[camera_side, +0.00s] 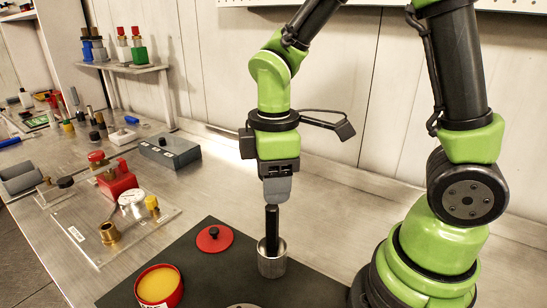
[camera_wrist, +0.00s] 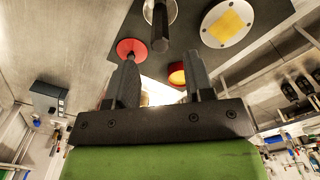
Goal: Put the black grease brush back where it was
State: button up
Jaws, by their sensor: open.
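The black grease brush (camera_side: 272,228) stands nearly upright in a small metal cup (camera_side: 272,264) on the dark mat, its lower end hidden inside. In the wrist view the brush (camera_wrist: 160,28) lies beyond the fingertips, roughly midway between them, with the cup (camera_wrist: 149,12) around it. My gripper (camera_side: 277,197) is directly above the brush handle, pointing down, its tips at about the handle's top. In the wrist view my gripper (camera_wrist: 161,72) shows two spread fingers with nothing held between them. Any contact with the handle is unclear.
A red lid with a black knob (camera_side: 214,239) and a red tin of yellow grease (camera_side: 159,286) are on the dark mat (camera_side: 215,275). A white disc with a yellow square (camera_wrist: 227,24) is near the cup. A fitting board (camera_side: 75,222) stands left; bare bench lies behind the mat.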

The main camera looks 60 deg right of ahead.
notch_tip(320, 180, up, 4)
jog(key=shift+r, duration=0.1)
jog(key=s+r+m+t+y, duration=0.2)
jog(key=s+r+m+t, duration=0.5)
jog(key=m, duration=0.6)
jog(key=shift+s+r, duration=0.75)
jog(key=shift+s, duration=0.35)
